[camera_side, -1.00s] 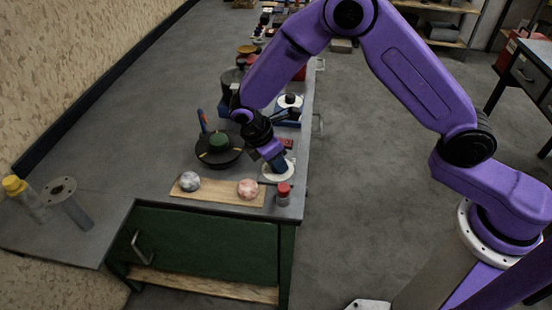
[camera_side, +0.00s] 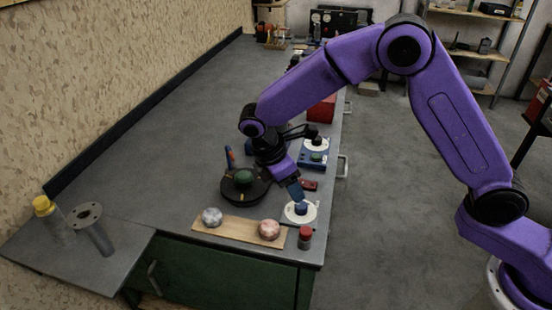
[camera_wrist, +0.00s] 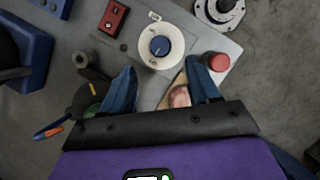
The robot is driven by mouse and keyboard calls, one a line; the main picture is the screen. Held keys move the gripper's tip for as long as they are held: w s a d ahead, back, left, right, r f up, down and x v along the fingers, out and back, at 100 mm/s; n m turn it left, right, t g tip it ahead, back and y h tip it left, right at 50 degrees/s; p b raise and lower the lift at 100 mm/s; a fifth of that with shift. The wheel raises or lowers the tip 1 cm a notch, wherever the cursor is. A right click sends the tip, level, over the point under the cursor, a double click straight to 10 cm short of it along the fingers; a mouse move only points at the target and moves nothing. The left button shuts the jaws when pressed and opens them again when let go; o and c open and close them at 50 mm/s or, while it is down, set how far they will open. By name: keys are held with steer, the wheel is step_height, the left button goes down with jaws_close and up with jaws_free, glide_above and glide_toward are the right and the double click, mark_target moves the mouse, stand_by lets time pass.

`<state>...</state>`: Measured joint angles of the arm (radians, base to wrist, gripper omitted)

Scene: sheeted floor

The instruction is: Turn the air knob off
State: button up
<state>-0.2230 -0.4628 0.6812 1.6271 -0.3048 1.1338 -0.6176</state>
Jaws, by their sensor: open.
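A blue knob (camera_wrist: 160,46) sits at the centre of a round white dial (camera_wrist: 173,36) with small marks around its rim. A pale pointer line shows on the knob. I cannot read which label belongs to air. The same knob (camera_side: 301,209) and white dial (camera_side: 289,212) show near the bench's front right in the side view. My gripper (camera_wrist: 162,78) is open and empty, its two blue fingers apart, with the knob just beyond and between the tips in the wrist view. In the side view my gripper (camera_side: 297,196) hangs tilted, close above the dial.
A black round stand (camera_side: 232,192) is left. A red box (camera_side: 310,185) and blue device (camera_side: 313,160) lie behind.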

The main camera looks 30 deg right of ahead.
steer(key=v, duration=0.9)
steer(key=shift+r, duration=0.2)
steer(key=s+d+m+y, duration=0.2)
steer(key=s+d, duration=0.8)
steer(key=s, duration=0.4)
steer(key=s+d+m+y, duration=0.2)
steer(key=s+d, duration=0.8)
steer(key=s, duration=0.5)
steer(key=shift+t+y, duration=0.3)
steer(key=shift+y, duration=0.1)
